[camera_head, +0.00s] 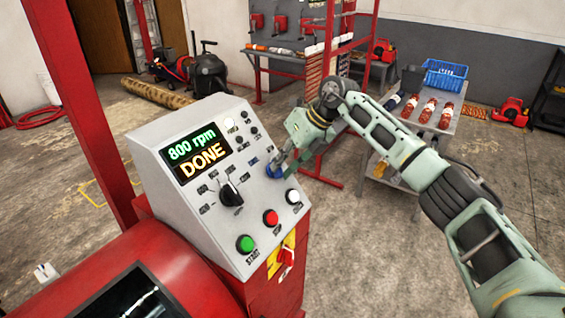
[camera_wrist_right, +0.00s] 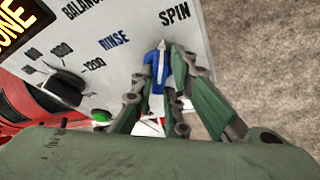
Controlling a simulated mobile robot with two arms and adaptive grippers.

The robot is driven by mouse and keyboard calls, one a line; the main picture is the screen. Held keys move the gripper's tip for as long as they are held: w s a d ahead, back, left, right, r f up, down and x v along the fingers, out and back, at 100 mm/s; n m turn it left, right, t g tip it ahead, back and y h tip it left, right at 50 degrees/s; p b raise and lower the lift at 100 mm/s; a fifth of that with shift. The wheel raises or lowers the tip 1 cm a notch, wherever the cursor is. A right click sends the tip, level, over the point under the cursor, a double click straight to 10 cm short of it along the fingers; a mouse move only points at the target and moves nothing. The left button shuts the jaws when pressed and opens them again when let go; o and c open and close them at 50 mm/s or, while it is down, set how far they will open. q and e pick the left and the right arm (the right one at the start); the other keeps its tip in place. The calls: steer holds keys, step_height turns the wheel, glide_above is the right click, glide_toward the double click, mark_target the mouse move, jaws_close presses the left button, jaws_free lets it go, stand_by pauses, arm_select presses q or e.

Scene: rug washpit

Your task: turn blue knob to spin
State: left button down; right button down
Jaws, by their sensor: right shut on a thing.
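The blue knob (camera_head: 275,169) is on the right part of the sloped grey control panel (camera_head: 190,130), partly hidden by my right gripper (camera_head: 288,160). In the right wrist view the blue knob (camera_wrist_right: 157,70) is between the two fingers of my right gripper (camera_wrist_right: 157,85), which is shut on it. Its white-marked end points up toward the word SPIN (camera_wrist_right: 174,14), with RINSE (camera_wrist_right: 114,41) to its left. The panel's display (camera_head: 195,152) reads 800 rpm and DONE. My left gripper is not in view.
A black knob (camera_head: 231,192) is left of the blue one. Green (camera_head: 245,243), red (camera_head: 271,217) and white (camera_head: 293,196) buttons line the panel's lower edge. A red switch (camera_head: 286,257) is below. A cart with bottles (camera_head: 427,110) stands behind my right arm.

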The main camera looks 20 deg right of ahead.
steer(key=shift+s+a+f, duration=0.15)
steer(key=shift+s+f, duration=0.1)
steer(key=shift+f, duration=0.25)
steer(key=c, duration=1.8)
jaws_free()
steer(key=shift+o, duration=0.2)
steer(key=shift+r, duration=0.1)
steer(key=shift+w+r, duration=0.1)
steer(key=shift+w, duration=0.05)
steer(key=v, duration=1.1)
steer(key=shift+r, duration=0.4)
